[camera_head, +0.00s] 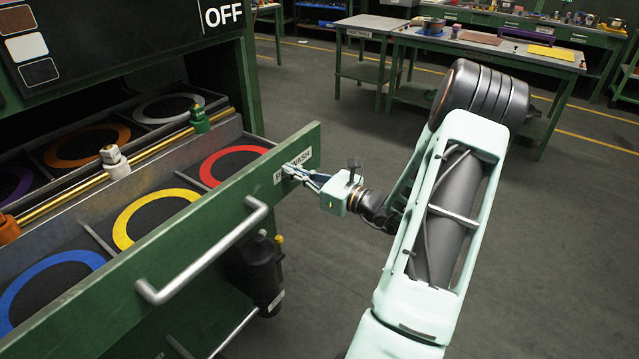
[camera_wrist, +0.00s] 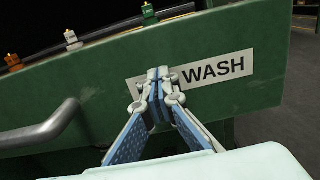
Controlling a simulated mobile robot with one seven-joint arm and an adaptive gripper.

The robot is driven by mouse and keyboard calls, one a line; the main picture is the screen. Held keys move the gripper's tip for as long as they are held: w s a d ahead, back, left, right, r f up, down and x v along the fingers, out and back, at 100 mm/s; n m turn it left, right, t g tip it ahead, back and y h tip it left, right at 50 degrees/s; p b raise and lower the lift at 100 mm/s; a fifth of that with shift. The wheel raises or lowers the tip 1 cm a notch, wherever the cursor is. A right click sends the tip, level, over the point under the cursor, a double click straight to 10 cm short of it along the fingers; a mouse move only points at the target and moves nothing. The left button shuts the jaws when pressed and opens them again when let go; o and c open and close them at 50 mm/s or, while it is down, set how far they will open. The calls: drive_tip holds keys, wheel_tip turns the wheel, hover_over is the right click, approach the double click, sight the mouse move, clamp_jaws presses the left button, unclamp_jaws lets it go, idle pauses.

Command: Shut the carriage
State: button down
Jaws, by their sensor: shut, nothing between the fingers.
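The carriage (camera_head: 215,213) is a green drawer-like unit pulled out from the machine at the left, with a grey bar handle (camera_head: 205,258) on its front. Blue, yellow and red rings lie in its compartments. My gripper (camera_head: 288,170) is shut and empty, with its fingertips at the white label near the right end of the carriage front. In the wrist view my gripper (camera_wrist: 157,80) covers part of the label (camera_wrist: 216,68), where "WASH" is readable. I cannot tell for sure whether the fingertips touch the panel. The handle (camera_wrist: 45,130) is to the left of the fingers.
A brass rail with coloured fittings (camera_head: 115,162) runs behind the carriage, in front of more rings. A dark canister (camera_head: 262,270) is below the front panel. A workbench (camera_head: 490,45) stands at the back. The floor (camera_head: 330,110) right of the carriage is clear.

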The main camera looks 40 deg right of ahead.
drive_tip(key=b, duration=0.3)
approach(233, 159)
drive_tip(key=w+a+r, duration=0.1)
drive_tip(key=w, duration=0.1)
drive_tip(key=w+a+r, duration=0.1)
drive_tip(key=w+r, duration=0.1)
drive_tip(key=w, duration=0.1)
drive_tip(key=w+a+r, duration=0.1)
drive_tip(key=w+r, duration=0.1)
drive_tip(key=w, duration=0.1)
drive_tip(key=shift+w, duration=0.1)
drive_tip(key=shift+w+a, duration=0.25)
drive_tip(key=shift+w, duration=0.3)
drive_tip(key=shift+w+r, duration=0.1)
drive_tip(key=shift+r, duration=0.1)
